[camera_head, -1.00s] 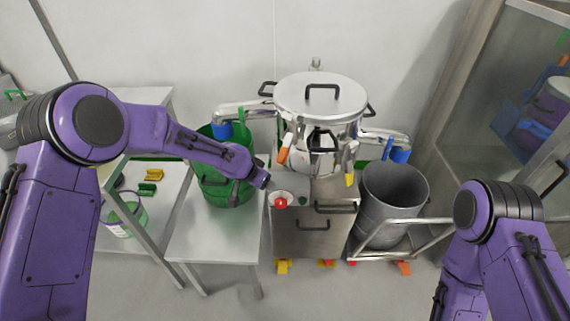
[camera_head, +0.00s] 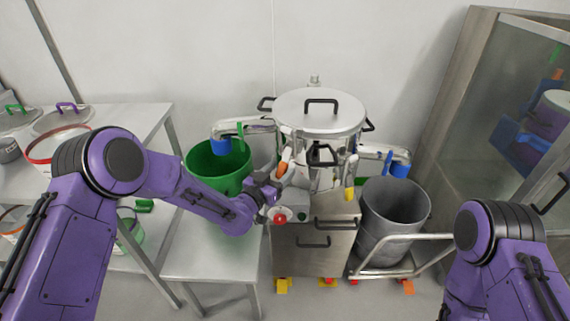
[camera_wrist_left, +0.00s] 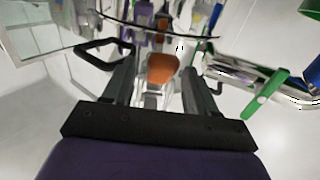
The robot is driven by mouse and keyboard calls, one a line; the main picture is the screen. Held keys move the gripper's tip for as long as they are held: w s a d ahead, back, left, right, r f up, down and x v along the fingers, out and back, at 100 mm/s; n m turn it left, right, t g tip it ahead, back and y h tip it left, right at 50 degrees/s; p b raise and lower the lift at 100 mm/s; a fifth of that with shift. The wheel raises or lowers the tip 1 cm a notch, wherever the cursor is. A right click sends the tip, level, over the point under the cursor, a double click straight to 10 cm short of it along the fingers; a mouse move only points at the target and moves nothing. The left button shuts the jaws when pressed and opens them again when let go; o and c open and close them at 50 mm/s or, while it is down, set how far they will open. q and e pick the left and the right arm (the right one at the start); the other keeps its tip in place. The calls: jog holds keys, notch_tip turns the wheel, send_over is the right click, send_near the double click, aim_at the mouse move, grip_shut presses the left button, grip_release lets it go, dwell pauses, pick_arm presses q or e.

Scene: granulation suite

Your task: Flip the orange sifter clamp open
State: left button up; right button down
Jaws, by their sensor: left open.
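The steel sifter (camera_head: 320,110) with a round lidded top stands at the centre of the head view. Its orange clamp handle (camera_head: 282,169) hangs at the sifter's front left. In the left wrist view the orange clamp (camera_wrist_left: 163,68) shows beyond and between the two dark fingers. My left gripper (camera_head: 275,180) is open and close to the clamp, just below and left of it; whether it touches cannot be told. The left wrist view shows the gripper (camera_wrist_left: 160,80) with its fingers apart. My right arm is at the lower right, with its gripper out of view.
A yellow handle (camera_head: 349,193) hangs at the sifter's front right. A steel cabinet (camera_head: 312,262) with a red button (camera_head: 280,219) is below. A green bucket (camera_head: 205,168) stands on the left table, a grey bin (camera_head: 393,210) on a cart at right.

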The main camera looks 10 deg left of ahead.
aim_at(281, 170)
pick_arm(q)
jog(key=x, duration=0.3)
jog(key=shift+w, duration=0.1)
jog(key=shift+c, duration=0.3)
grip_shut()
